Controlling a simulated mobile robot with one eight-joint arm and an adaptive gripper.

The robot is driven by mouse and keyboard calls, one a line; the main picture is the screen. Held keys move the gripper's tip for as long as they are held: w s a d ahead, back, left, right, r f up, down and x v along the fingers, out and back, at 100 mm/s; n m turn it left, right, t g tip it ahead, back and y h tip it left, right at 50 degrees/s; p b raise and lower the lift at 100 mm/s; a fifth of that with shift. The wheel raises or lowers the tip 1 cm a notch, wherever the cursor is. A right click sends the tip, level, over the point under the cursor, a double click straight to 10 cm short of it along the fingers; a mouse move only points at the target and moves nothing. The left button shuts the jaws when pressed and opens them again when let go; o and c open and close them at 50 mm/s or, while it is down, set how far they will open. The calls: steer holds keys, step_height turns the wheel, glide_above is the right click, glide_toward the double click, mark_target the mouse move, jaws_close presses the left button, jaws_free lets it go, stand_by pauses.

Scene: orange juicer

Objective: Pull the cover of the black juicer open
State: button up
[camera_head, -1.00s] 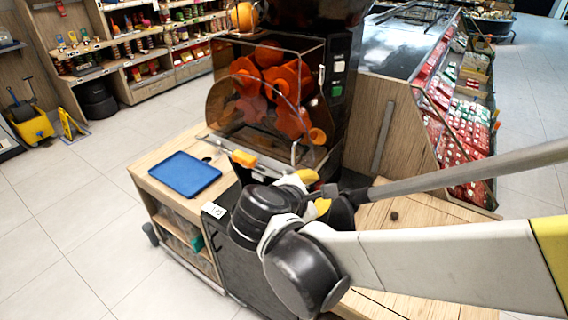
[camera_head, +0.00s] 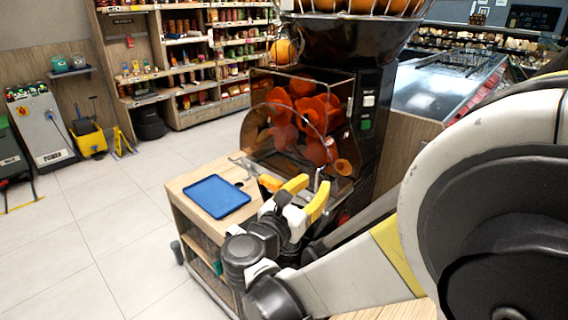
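The black juicer (camera_head: 372,110) stands on a wooden counter in the middle of the head view. Its clear, dark-framed cover (camera_head: 258,128) is down over orange-red pressing drums (camera_head: 283,136). An orange part (camera_head: 270,183) shows at the juicer's lower front. My gripper (camera_head: 314,182) is just in front of the cover's lower edge, with its two yellow fingers pointing up towards it. The fingers are apart, with nothing seen between them. I cannot tell whether they touch the cover. My wrist and gripper hide the juicer's lower front.
A blue tray (camera_head: 216,196) lies on the counter (camera_head: 181,188) left of my gripper. A glass-topped display case (camera_head: 440,85) stands right of the juicer. Shelves (camera_head: 190,50) line the back wall. The tiled floor at left is open. My arm fills the lower right.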

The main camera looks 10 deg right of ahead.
steer(key=shift+x, duration=0.85)
jaws_close()
steer(key=shift+a, duration=0.15)
